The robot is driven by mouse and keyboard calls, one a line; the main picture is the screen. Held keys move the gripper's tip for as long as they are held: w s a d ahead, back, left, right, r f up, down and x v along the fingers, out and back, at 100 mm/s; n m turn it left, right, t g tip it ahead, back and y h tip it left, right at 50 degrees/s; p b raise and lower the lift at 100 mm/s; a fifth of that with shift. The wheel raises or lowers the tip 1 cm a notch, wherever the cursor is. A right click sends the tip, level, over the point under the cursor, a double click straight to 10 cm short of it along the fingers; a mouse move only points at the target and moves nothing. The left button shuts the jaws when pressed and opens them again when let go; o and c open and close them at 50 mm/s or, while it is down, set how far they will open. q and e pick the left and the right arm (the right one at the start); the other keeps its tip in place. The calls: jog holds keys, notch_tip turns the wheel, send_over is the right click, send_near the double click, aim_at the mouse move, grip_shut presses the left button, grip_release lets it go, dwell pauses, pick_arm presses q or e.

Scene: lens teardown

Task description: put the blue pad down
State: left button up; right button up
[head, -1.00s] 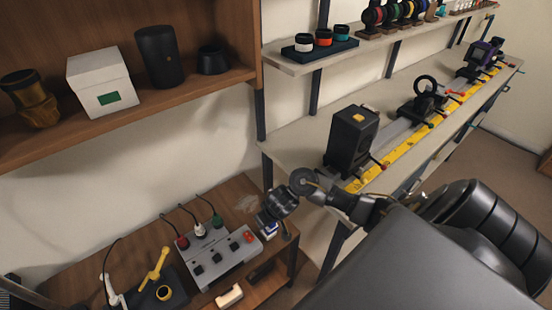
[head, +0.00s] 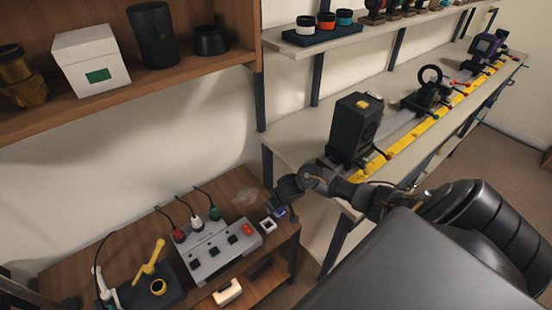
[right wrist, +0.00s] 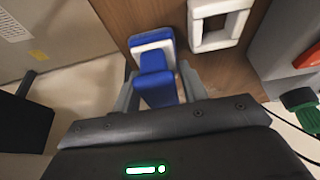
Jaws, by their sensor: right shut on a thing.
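My right gripper (right wrist: 160,92) is shut on the blue pad (right wrist: 157,88), which sits between its two grey fingers. The pad has a blue block near the gripper and a blue-and-white part at its far end. In the head view the blue pad (head: 279,212) is a small patch below the dark right gripper (head: 281,207), over the right end of the wooden table (head: 240,190). I cannot tell whether the pad touches the wood. My left gripper is not in view.
A white square frame (right wrist: 217,25) lies on the wood beside the pad; it also shows in the head view (head: 267,225). A grey control box (head: 220,250) with cables stands to its left. The workbench (head: 290,150) with a black box (head: 355,128) is at the right.

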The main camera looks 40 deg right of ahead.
jog(key=o, duration=0.9)
jog(key=shift+f, duration=0.1)
jog(key=shift+f+b, duration=0.1)
jog(key=shift+b, duration=0.2)
jog(key=shift+f+b, duration=0.25)
jog(key=shift+b, duration=0.2)
jog(key=p+v, duration=0.4)
jog(key=v, duration=0.7)
jog(key=shift+a+r, duration=0.1)
jog(key=shift+a, duration=0.1)
